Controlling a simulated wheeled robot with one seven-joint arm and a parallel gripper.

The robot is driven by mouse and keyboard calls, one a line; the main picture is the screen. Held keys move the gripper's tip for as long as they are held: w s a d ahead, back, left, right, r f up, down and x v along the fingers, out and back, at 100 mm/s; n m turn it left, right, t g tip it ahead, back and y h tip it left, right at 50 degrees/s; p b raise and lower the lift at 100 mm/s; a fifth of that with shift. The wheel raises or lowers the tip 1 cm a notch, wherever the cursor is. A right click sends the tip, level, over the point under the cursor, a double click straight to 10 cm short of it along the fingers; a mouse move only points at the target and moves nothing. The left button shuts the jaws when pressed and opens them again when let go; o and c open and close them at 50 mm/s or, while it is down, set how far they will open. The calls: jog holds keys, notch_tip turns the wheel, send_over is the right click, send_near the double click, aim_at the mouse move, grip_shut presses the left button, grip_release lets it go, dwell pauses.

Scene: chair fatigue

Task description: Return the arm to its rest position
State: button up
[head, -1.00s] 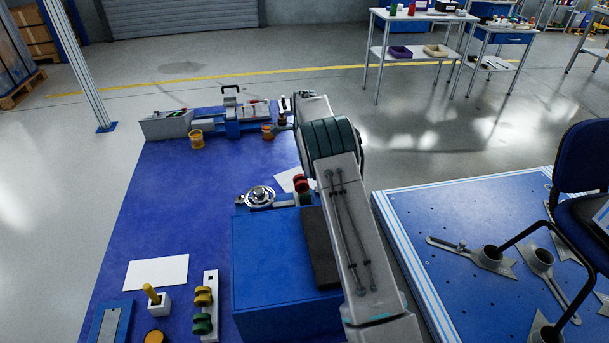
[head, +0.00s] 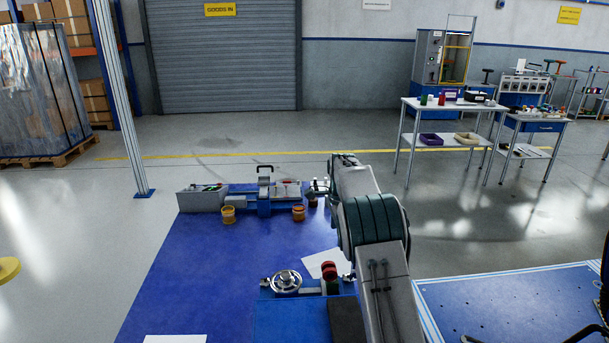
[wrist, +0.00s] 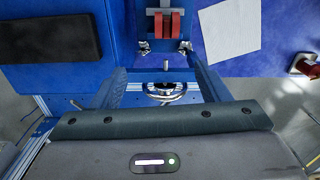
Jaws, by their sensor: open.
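My arm (head: 375,225) rises from the lower right of the head view, and its upper end is beyond the blue mat (head: 210,270). My gripper (wrist: 157,64) shows in the wrist view with its two dark blue fingers spread apart and nothing held between them. Past the fingers are a chrome handwheel (wrist: 165,92) and a fixture with two red rollers (wrist: 166,24). The handwheel also shows in the head view (head: 285,282). I cannot make out the fingers in the head view.
A black pad (wrist: 50,40) and a white sheet (wrist: 229,34) lie near the fixture. A grey-and-blue bench device (head: 264,200) with orange cups (head: 228,215) stands at the mat's far edge. A post (head: 120,100) stands left, and a blue perforated plate (head: 510,305) lies right.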

jog(key=s+r+n+t+p, duration=0.1)
jog(key=s+r+n+p, duration=0.2)
jog(key=s+r+n, duration=1)
jog(key=s+r+n+t+p, duration=0.1)
jog(key=s+n, duration=0.2)
jog(key=s, duration=2.7)
jog(key=shift+a+n+t+p, duration=0.2)
jog(key=shift+n+t+p, duration=0.1)
jog(key=shift+n+p, duration=0.1)
jog(key=shift+r, duration=0.1)
